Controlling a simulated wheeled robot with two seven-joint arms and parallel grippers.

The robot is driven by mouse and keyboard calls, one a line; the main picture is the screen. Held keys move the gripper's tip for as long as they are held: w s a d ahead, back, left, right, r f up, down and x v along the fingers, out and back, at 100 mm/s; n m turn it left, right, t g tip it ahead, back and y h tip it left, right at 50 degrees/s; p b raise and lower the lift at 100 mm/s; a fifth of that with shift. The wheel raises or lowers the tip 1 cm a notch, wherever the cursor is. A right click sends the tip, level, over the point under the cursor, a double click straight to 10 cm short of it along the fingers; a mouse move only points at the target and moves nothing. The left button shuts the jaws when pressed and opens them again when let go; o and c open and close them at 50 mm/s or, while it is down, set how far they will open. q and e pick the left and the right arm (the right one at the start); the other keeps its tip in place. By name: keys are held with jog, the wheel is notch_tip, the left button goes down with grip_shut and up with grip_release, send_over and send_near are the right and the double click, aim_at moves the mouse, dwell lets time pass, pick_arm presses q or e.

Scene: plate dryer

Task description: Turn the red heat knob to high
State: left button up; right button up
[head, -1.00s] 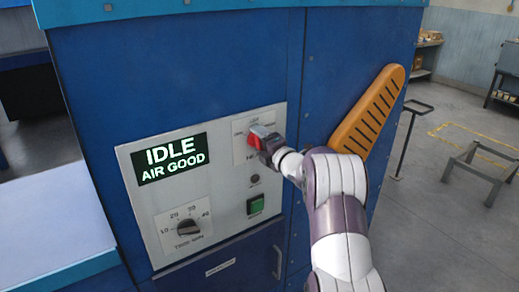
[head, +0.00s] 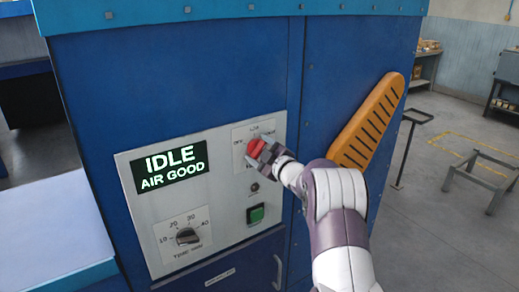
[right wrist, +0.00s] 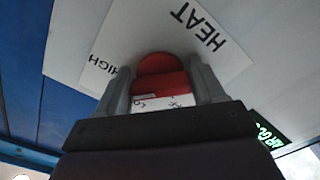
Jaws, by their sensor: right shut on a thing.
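The red heat knob (head: 255,148) sits on a white label plate at the upper right of the grey control panel. My right gripper (head: 261,150) is shut on the knob, with one finger on each side of it. In the right wrist view the red knob (right wrist: 160,72) shows between the two grey fingers (right wrist: 162,88), near the words HEAT and HIGH. The fingers and the tilt of the view hide part of the dial, and I cannot tell which mark the knob points to. My left gripper is not in view.
The panel display (head: 170,167) reads IDLE, AIR GOOD. A black timer knob (head: 187,236) is at lower left, and a green button (head: 256,213) lies below the heat knob. An orange slotted guard (head: 368,122) stands to the right of my gripper.

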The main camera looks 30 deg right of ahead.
jog(key=shift+f+m+p, duration=0.25)
jog(key=shift+m+p, duration=0.15)
jog(key=shift+m, duration=1.3)
jog(key=shift+f, duration=0.1)
jog(key=o, duration=1)
jog(key=shift+c, duration=0.2)
jog(key=shift+s, duration=0.1)
jog(key=shift+s, duration=0.35)
jog(key=s+d+b, duration=0.1)
jog(key=s+b, duration=0.3)
jog(key=s, duration=0.8)
